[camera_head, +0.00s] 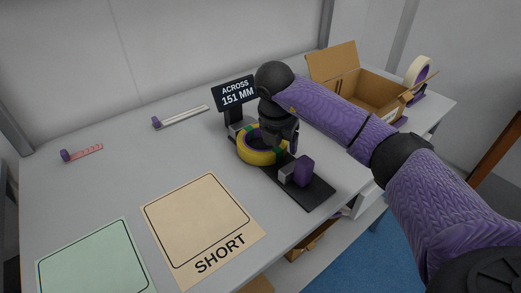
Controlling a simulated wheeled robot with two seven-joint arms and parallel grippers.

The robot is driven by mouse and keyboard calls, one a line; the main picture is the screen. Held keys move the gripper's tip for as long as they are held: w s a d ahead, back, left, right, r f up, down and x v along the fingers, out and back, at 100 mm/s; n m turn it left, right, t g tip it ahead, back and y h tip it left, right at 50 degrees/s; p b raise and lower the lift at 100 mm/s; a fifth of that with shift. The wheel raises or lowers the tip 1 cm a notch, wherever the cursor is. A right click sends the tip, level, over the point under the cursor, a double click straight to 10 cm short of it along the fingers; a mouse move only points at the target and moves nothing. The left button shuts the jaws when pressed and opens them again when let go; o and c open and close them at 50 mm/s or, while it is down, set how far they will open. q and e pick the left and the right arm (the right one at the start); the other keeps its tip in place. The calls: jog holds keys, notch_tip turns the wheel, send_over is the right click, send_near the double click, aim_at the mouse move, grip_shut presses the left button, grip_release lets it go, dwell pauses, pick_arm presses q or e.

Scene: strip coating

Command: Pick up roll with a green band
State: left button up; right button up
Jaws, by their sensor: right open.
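The roll (255,157) is a yellow ring with green band patches showing near its top left and right side. It lies flat on a black measuring stand, at the middle of the head view. My right gripper (284,148) is open, pointing down at the roll's right side and covering part of it. I cannot tell whether the fingers touch the roll or straddle its wall. My left gripper is not in view.
The stand's sign (238,93) reads "ACROSS 151 MM", and a purple-grey block (298,171) sits on its near end. A tan "SHORT" mat (197,215) and a green mat (92,262) lie left.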

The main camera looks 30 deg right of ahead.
jog(key=shift+x, duration=0.95)
jog(key=shift+r, duration=0.25)
grip_shut()
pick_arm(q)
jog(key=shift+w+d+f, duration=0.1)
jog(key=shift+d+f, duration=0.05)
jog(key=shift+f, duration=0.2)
pick_arm(e)
jog(key=shift+r, duration=0.35)
notch_tip(320, 180, up, 8)
jog(key=p, duration=0.4)
jog(key=shift+a+r, duration=0.1)
jog(key=shift+r, duration=0.6)
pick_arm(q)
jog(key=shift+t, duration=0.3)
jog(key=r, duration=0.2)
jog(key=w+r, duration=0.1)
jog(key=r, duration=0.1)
